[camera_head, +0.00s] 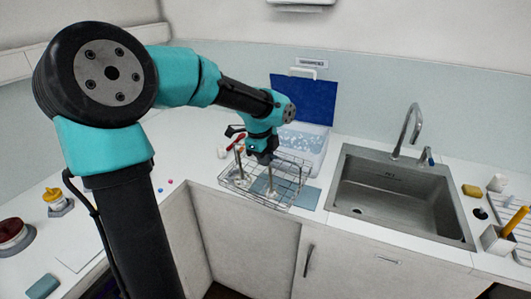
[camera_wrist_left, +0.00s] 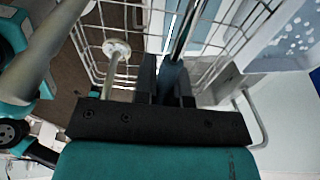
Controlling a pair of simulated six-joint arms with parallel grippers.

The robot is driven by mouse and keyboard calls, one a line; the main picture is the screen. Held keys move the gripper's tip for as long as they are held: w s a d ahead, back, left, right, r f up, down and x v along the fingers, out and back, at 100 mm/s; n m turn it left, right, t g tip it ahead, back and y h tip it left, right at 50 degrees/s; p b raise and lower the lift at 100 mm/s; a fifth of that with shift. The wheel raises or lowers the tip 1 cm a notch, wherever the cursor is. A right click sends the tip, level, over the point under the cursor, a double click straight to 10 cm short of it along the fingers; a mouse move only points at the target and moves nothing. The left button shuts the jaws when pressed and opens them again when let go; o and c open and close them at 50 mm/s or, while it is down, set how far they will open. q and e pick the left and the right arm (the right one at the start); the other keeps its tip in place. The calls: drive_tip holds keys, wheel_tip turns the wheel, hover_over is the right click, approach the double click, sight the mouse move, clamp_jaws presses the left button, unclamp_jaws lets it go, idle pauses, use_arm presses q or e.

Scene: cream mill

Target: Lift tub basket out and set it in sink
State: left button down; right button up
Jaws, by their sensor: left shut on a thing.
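The wire basket (camera_head: 289,197) is held over the counter in front of the tub, near its front edge; whether it touches the counter is unclear. My left gripper (camera_head: 264,158) is at the basket's upper side, with its jaws shut on it. In the left wrist view, the gripper fingers (camera_wrist_left: 170,82) are among the basket's wires (camera_wrist_left: 225,35). Slim rods, one with a pale disc (camera_wrist_left: 117,48), show within the basket. The clear tub (camera_head: 311,147) stands behind, with its blue lid (camera_head: 305,97) raised. The empty-looking steel sink (camera_head: 385,211) is to the right. My right gripper is out of view.
A tall faucet (camera_head: 411,125) rises behind the sink. A yellow sponge (camera_head: 471,191) and a utensil holder (camera_head: 497,240) stand right of the sink. A yellow-topped jar (camera_head: 53,196) is at the left.

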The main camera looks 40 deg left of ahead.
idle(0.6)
use_arm(q)
drive_tip(key=shift+r, duration=1.3)
drive_tip(key=shift+w+f, duration=0.1)
